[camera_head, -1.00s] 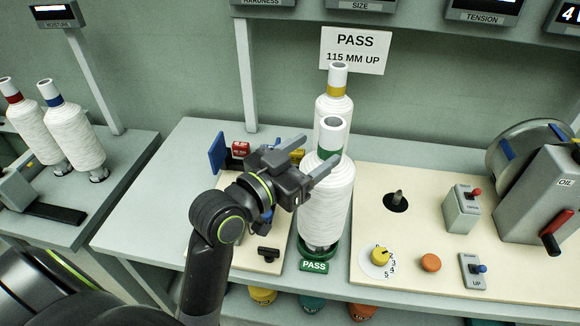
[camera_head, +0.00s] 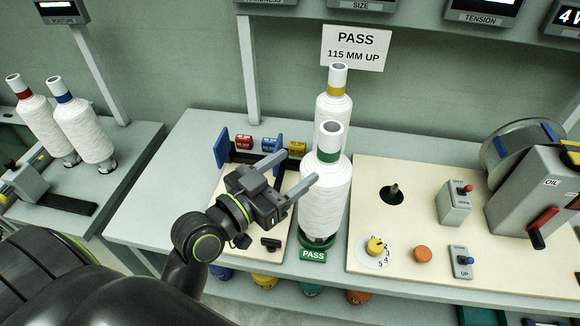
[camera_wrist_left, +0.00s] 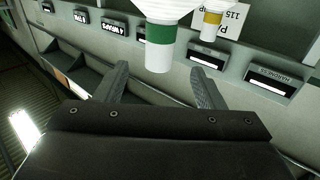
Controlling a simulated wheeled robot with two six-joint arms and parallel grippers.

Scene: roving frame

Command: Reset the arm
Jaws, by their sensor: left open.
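My left gripper (camera_head: 293,171) is open and empty, just left of the green-banded white yarn cone (camera_head: 325,200). In the head view its fingers point up and right, one overlapping the cone's left edge; I cannot tell whether they touch. The cone stands upright on a green base marked PASS (camera_head: 313,254). In the left wrist view, the fingers (camera_wrist_left: 158,88) are spread apart, with the cone's green-banded tip (camera_wrist_left: 160,42) beyond them. My right gripper is not in view.
A yellow-banded cone (camera_head: 333,103) stands behind. Right is a panel (camera_head: 365,185) with a yellow dial (camera_head: 375,246), orange button (camera_head: 423,254), switch boxes and a grey machine (camera_head: 535,195). A blue-ended rack (camera_head: 221,148) is at left. Two cones stand on the left bench (camera_head: 130,140).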

